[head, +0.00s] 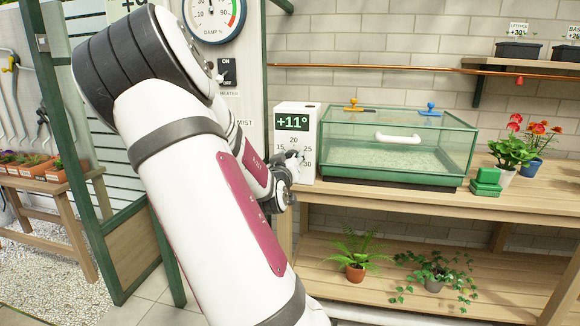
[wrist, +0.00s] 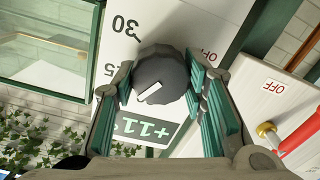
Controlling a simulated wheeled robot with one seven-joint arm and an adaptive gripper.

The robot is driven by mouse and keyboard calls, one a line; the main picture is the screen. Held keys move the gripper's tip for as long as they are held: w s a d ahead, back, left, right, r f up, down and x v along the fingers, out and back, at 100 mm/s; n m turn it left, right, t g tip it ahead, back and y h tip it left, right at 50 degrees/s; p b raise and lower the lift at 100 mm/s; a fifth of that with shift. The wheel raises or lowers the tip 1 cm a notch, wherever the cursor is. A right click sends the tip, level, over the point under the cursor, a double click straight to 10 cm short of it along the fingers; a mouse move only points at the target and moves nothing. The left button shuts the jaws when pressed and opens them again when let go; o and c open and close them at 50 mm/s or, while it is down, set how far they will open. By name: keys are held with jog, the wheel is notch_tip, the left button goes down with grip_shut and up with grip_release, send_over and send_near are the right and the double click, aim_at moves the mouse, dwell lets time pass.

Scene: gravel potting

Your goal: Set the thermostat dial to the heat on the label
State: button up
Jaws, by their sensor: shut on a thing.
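The white thermostat box (head: 296,115) stands at the left end of the bench, its green display (head: 292,122) reading +11°. The display also shows upside down in the wrist view (wrist: 146,128). The dark grey round dial (wrist: 160,68) has a white pointer mark aimed toward the lower left of that view. My gripper (wrist: 162,80) has its green-padded fingers shut on the dial from both sides. In the head view my gripper (head: 288,165) covers most of the dial. A label reading LETTUCE +30° (head: 518,30) stands above a dark tray on the upper right shelf.
A glass propagator case (head: 400,145) stands right beside the thermostat. Green blocks (head: 486,182) and flowerpots are farther right. A second label (head: 573,32), partly cut off, stands on the shelf. A heater switch (head: 227,72) and damp gauge (head: 212,14) hang behind my arm.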

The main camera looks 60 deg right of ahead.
jog(key=m+b, duration=0.4)
jog(key=m, duration=0.1)
jog(key=shift+s+f+b, duration=0.1)
jog(key=shift+f+b, duration=0.05)
jog(key=shift+b, duration=0.15)
jog(key=shift+m, duration=0.3)
jog(key=o, duration=1.2)
jog(key=shift+c, duration=0.2)
jog(key=shift+a, duration=0.1)
jog(key=v, duration=1.2)
